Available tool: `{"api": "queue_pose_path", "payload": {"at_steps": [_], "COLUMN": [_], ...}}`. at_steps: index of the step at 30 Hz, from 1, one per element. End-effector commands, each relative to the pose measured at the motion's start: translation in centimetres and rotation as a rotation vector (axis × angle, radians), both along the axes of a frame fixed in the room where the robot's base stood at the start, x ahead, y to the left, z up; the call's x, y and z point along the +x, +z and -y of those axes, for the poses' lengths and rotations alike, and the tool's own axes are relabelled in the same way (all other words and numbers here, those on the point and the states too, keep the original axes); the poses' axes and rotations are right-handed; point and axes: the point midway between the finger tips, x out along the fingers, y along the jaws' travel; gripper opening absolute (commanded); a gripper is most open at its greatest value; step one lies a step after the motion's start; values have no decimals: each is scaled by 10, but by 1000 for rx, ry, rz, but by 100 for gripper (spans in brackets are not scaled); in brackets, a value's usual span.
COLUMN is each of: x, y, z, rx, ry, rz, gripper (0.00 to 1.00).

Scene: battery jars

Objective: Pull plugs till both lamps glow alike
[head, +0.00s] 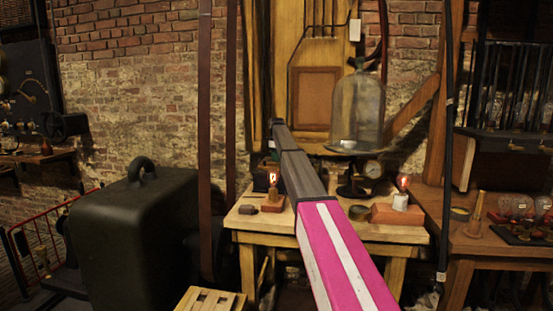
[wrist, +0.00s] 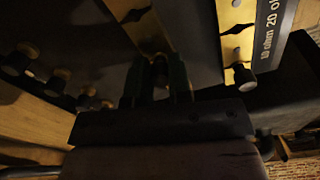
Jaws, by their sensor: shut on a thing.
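In the wrist view, a plug box shows brass strips (wrist: 236,20) and a label (wrist: 270,25) reading 10 and 20 ohm. A dark plug (wrist: 243,78) stands by the brass near the label. My gripper (wrist: 157,85) is shut on what looks like a plug at the brass strip, mostly hidden between its dark fingers.
A glass bell jar (head: 358,108) stands behind the table (head: 400,235). A brown box (head: 385,214) lies at the table's right. A large dark case (head: 135,240) stands left. Several dark knobs (wrist: 58,78) show at the left of the wrist view. A bench with bulbs (head: 520,207) is at right.

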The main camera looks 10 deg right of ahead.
Motion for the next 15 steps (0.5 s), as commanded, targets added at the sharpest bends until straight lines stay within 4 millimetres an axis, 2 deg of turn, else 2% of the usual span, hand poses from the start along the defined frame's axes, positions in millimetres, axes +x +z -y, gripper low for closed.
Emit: {"api": "queue_pose_path", "payload": {"at_steps": [9,10,12,13,15], "x": [0,0,0,0,0], "y": [-2,-2,-2,-2,-2], "z": [0,0,0,0,0], "rx": [0,0,0,0,0], "ry": [0,0,0,0,0], "rz": [0,0,0,0,0], "gripper": [0,22,45,49,49]}}
